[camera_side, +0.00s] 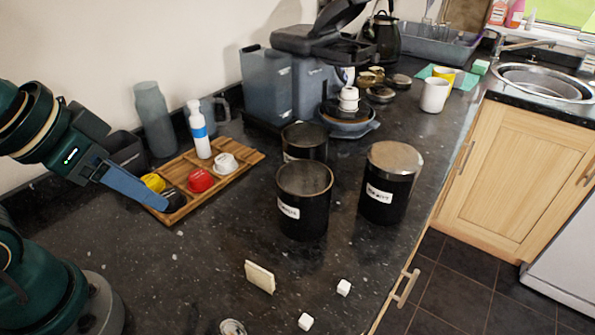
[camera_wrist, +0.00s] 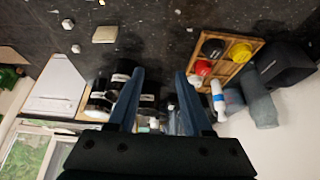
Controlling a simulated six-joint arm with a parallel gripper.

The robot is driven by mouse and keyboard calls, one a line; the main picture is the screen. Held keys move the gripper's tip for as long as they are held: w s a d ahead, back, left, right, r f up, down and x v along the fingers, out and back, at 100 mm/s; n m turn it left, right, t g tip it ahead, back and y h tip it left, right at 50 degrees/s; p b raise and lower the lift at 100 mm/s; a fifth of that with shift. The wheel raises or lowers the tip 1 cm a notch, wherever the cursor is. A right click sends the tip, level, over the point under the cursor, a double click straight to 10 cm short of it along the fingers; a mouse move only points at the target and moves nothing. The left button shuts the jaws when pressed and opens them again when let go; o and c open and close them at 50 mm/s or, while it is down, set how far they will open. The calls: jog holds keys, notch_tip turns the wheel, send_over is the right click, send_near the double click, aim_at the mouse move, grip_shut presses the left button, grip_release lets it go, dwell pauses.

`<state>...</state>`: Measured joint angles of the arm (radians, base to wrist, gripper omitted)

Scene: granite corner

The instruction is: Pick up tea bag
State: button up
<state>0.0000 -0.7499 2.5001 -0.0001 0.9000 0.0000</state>
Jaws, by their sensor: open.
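The tea bag (camera_side: 259,277) is a flat, beige square on the dark granite worktop, in the lower middle of the side view. In the wrist view the tea bag (camera_wrist: 105,34) lies at the upper left, well away from my fingers. My gripper (camera_wrist: 160,74) is open, with two blue fingers and nothing between them. In the side view my gripper (camera_side: 160,203) is at the left, by the near end of the wooden tray (camera_side: 240,166), apart from the tea bag. One finger largely hides the other there.
Two white cubes (camera_side: 343,287) lie right of the tea bag. Black labelled canisters (camera_side: 304,213) stand behind it. The tray holds several small coloured items and a white bottle (camera_side: 199,135). Worktop between tray and tea bag is clear. A grey bottle (camera_side: 153,118) stands by the wall.

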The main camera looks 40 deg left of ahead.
jog(key=shift+o, duration=0.6)
jog(key=w+a+r+m+t+y, duration=0.1)
jog(key=w+a+r+m+t, duration=0.15)
jog(key=w, duration=0.25)
jog(key=w+a+r+m+t+y, duration=0.1)
jog(key=w+r+t, duration=0.1)
jog(key=w+t, duration=0.15)
jog(key=m+g+h, duration=0.5)
jog(key=m+h, duration=0.7)
send_over(257, 268)
jog(key=w+a, duration=0.2)
jog(key=a, duration=0.4)
notch_tip(257, 268, down, 12)
jog(key=s+f, duration=0.1)
jog(key=s+n+g+h, duration=0.1)
jog(key=s, duration=0.1)
jog(key=s+f+g, duration=0.1)
jog(key=shift+s+d+f, duration=0.15)
jog(key=shift+d+f, duration=0.2)
jog(key=shift+s+a+f+n, duration=0.1)
jog(key=shift+f+n, duration=0.3)
jog(key=shift+n, duration=0.05)
jog(key=shift+x, duration=2.5)
jog(key=shift+r, duration=0.1)
